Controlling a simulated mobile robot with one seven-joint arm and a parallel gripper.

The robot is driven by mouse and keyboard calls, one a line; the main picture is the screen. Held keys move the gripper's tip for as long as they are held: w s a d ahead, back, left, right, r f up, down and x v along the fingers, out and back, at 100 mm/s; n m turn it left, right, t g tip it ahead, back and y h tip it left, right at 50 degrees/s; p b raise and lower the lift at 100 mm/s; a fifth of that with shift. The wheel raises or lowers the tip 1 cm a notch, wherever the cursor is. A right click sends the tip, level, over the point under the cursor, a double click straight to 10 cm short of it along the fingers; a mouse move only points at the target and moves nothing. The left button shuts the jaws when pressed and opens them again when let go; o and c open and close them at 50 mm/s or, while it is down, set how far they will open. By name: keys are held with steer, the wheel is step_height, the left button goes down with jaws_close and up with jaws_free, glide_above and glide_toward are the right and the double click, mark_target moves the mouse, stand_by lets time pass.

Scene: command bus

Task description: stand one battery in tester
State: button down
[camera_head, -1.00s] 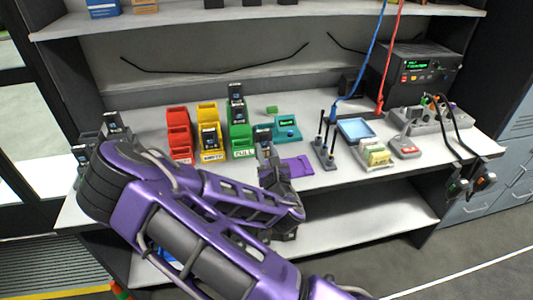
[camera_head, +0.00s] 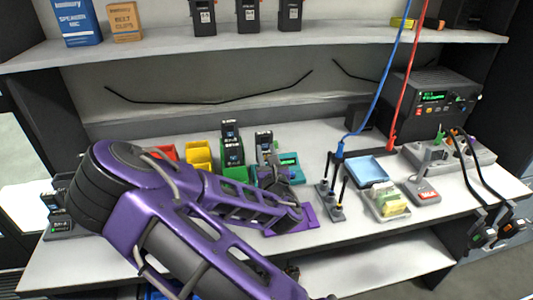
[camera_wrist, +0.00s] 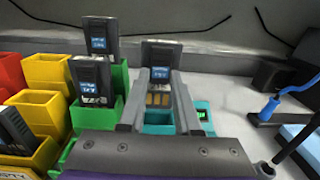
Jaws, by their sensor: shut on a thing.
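My gripper (camera_wrist: 160,84) is shut on a dark battery (camera_wrist: 161,56) with a blue-lit label. The battery is upright, and its gold contacts show between the fingers in the wrist view. In the head view the held battery (camera_head: 264,141) stands just left of the teal tester (camera_head: 291,163), which has a green display. In the wrist view the tester (camera_wrist: 203,125) shows below and behind the battery, partly hidden by my gripper. The contacts appear above the teal body; the exact gap cannot be told. Two other batteries (camera_wrist: 100,35) (camera_wrist: 90,80) stand in the green bins.
Red (camera_wrist: 10,75), yellow (camera_wrist: 45,72) and green bins (camera_wrist: 117,78) stand close on the left. A dark battery (camera_wrist: 15,130) sits in the front yellow bin. Black posts (camera_head: 333,190), a blue tray (camera_head: 366,170) and a card holder (camera_head: 386,203) stand right of the tester.

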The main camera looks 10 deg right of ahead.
steer(key=shift+f, duration=0.1)
steer(key=shift+f+b, duration=2.3)
steer(key=shift+f, duration=0.4)
steer(key=shift+f, duration=0.2)
steer(key=c, duration=0.5)
jaws_free()
steer(key=shift+s, duration=0.1)
